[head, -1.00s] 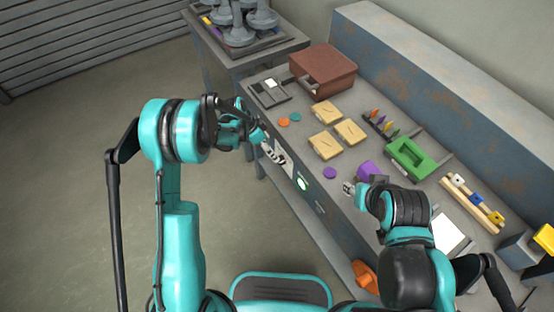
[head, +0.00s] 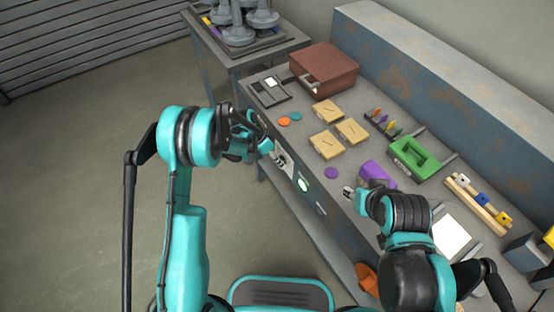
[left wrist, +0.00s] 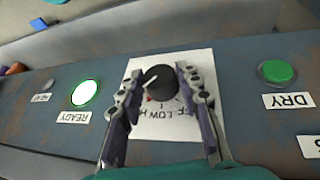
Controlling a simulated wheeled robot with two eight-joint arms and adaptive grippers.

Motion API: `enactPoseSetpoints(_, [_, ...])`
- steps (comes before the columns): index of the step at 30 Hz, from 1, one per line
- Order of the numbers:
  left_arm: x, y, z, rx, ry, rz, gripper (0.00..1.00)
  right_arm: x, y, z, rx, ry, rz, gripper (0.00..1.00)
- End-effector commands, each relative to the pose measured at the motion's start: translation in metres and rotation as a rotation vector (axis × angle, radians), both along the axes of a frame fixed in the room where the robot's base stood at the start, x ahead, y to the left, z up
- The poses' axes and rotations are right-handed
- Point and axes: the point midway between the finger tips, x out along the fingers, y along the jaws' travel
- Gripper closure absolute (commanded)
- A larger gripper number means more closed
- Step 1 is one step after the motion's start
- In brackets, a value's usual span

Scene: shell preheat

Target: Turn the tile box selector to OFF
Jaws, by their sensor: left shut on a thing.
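The selector is a round black knob (left wrist: 159,78) with a white pointer line, on a white card (left wrist: 170,135) on the front panel. In the left wrist view its pointer aims left and slightly down. A red mark and the letters "FF", "LOW" and "H" show below it; the fingers hide part of the lettering. My left gripper (head: 268,147) is shut on the knob, with one finger on each side of it in the left wrist view (left wrist: 161,74). My right gripper (head: 349,193) is over the bench front edge near a purple block (head: 378,174); its jaw opening is unclear.
A lit READY lamp (left wrist: 85,92) and a green DRY button (left wrist: 277,72) flank the card. On the bench (head: 300,155) are tan tiles (head: 327,144), a brown box (head: 325,70) and a green frame (head: 415,158). The floor left of the bench is clear.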

Motion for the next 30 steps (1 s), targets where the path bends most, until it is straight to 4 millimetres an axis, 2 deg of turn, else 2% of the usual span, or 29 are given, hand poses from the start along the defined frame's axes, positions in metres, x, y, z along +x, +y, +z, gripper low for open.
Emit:
enactPoseSetpoints(11, [0.0023, 0.0019, -0.0011, -0.061, 0.082, 0.001, 0.95, 0.0000, 0.0000, -0.0001, 0.000, 0.000, 0.000, 0.60])
enactPoseSetpoints(30, [0.0068, 0.0048, -0.0051, -0.314, 0.430, -0.001, 0.95, 0.0000, 0.0000, -0.0001, 0.000, 0.000, 0.000, 0.60])
